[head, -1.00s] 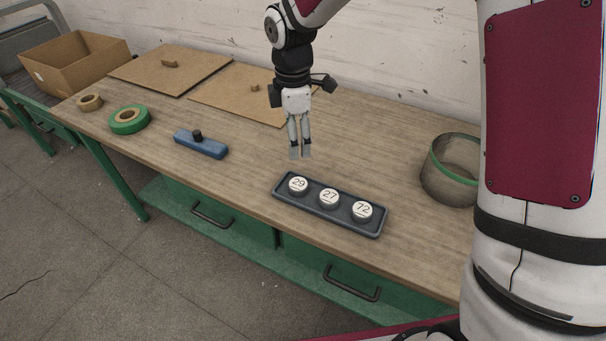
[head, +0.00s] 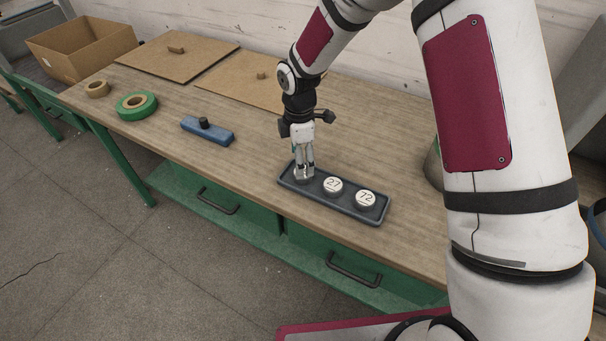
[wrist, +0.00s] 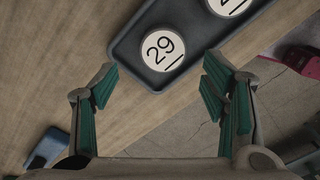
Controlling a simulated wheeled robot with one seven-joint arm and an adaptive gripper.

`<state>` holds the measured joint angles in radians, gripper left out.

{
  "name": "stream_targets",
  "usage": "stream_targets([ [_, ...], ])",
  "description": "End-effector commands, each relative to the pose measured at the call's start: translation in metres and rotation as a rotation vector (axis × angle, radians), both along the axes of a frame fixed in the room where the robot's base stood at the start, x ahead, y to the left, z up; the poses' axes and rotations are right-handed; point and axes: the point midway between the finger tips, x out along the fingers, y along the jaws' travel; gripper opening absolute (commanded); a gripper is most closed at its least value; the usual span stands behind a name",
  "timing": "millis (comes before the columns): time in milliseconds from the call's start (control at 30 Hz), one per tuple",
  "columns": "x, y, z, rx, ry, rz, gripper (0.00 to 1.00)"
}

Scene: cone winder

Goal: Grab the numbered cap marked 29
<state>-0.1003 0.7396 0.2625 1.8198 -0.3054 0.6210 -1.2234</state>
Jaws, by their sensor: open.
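The cap marked 29 (wrist: 163,49) is a round white disc with black digits and an underline, lying in a dark grey tray (wrist: 122,48). In the wrist view it sits ahead of my gripper (wrist: 158,85), centred between the open, green-padded fingers. In the head view my gripper (head: 304,176) is lowered over the left end of the tray and hides most of that cap. The caps marked 27 (head: 333,185) and 72 (head: 365,199) sit to the right in the same tray. The fingers look empty.
The tray stands near the front edge of a wooden bench (head: 262,178). A blue block with a black knob (head: 207,131), a green tape roll (head: 137,105) and a brown roll (head: 97,89) lie to the left. Flat boards (head: 178,56) and a cardboard box (head: 82,48) are behind.

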Motion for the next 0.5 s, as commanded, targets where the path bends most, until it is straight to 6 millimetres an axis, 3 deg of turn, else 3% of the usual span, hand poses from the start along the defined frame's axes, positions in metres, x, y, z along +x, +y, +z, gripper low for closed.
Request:
stream_targets([
  [233,-0.004,-0.003,-0.033,0.000,0.002,0.001,0.67],
  [500,-0.003,-0.003,-0.042,0.000,0.000,0.001,0.67],
])
